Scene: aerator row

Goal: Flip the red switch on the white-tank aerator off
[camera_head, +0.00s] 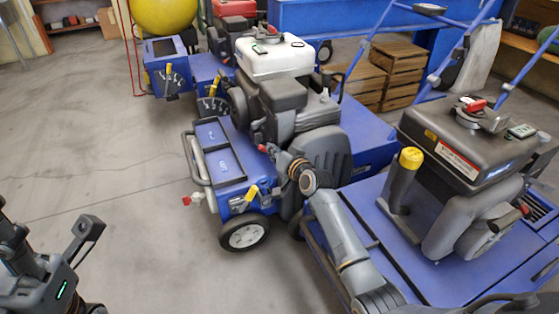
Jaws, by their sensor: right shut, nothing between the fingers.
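The white-tank aerator is the middle blue machine, with a white tank (275,58) on top of its dark engine. A small red part (262,148) shows low on the engine's near side, close to my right gripper; I cannot tell whether it is the switch or its position. Another red part (271,30) sits on top of the tank. My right gripper (272,153) reaches to the engine's near side, shut and empty; it is small and dark against the engine, and contact is unclear. My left gripper (70,245) is at the lower left, partly cut off, away from the machines.
A dark-tank aerator (460,140) with a yellow cap (411,158) stands close on the right, beside my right arm. Another aerator with a red tank (233,8) stands behind. Floor at left is clear.

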